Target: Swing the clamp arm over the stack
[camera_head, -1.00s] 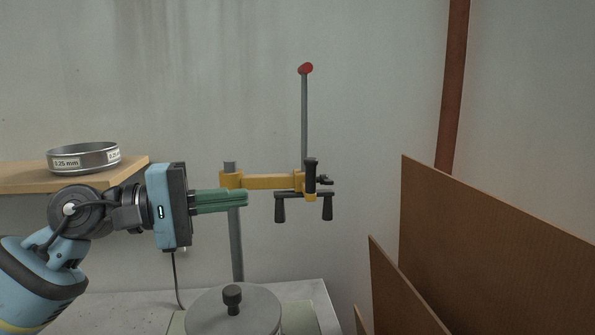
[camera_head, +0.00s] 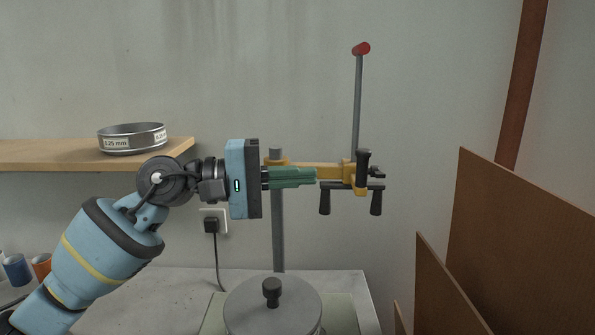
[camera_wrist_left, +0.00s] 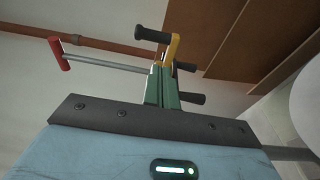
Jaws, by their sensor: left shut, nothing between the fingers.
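The yellow clamp arm (camera_head: 335,169) reaches right from a grey upright post (camera_head: 278,235). Its outer end carries black handles (camera_head: 376,203) and a tall grey lever with a red tip (camera_head: 361,48). Below it stands the stack, topped by a round grey lid (camera_head: 258,305) with a black knob; the arm's outer end is right of this lid. My left gripper (camera_head: 314,177) has green fingers, shut and empty, overlapping the arm in the head view; contact is unclear. In the left wrist view the fingers (camera_wrist_left: 162,88) point at the yellow arm end (camera_wrist_left: 173,48). My right gripper is not in view.
A wooden shelf (camera_head: 60,154) at left holds a round sieve (camera_head: 132,139). A blue cup (camera_head: 17,270) and an orange cup (camera_head: 41,266) stand at lower left. A wall socket (camera_head: 212,221) has a cable. Brown panels (camera_head: 525,240) stand at right.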

